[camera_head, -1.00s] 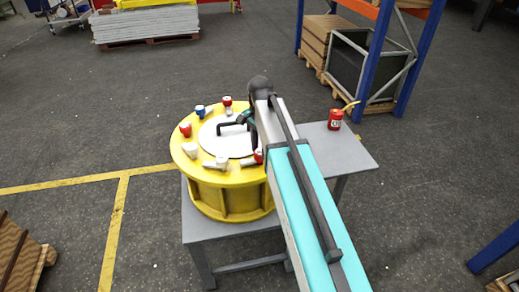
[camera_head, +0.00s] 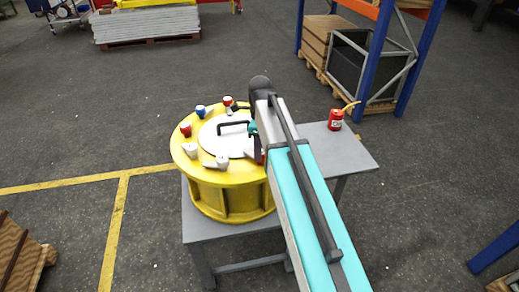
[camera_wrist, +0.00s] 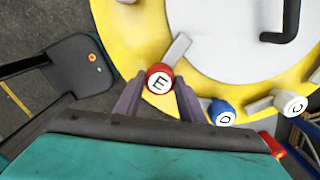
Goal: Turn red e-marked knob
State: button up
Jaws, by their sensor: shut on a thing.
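The red knob marked E (camera_wrist: 159,77) is in the middle of the wrist view, on the rim of the yellow drum (camera_wrist: 115,35). A grey lever (camera_wrist: 178,49) runs from it up and right. The purple-grey fingers of my gripper (camera_wrist: 159,92) stand on either side of the knob and are shut on it. In the head view, a sliver of the red knob (camera_head: 263,157) shows at the drum's right edge beside my arm. My arm hides most of it and the fingers there.
A blue knob marked D (camera_wrist: 222,113) and a white knob marked C (camera_wrist: 290,103) sit along the rim. A black handle (camera_head: 234,124) stands on the drum's white lid. A red can (camera_head: 336,118) stands on the grey table (camera_head: 355,154), right of my arm.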

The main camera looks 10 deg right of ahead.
jog(key=shift+m, duration=1.7)
jog(key=o, duration=1)
jog(key=shift+o, duration=0.2)
jog(key=shift+r, duration=0.15)
notch_tip(320, 180, up, 14)
jog(key=b, duration=0.3)
jog(key=shift+f+b, duration=0.25)
jog(key=shift+b, duration=0.1)
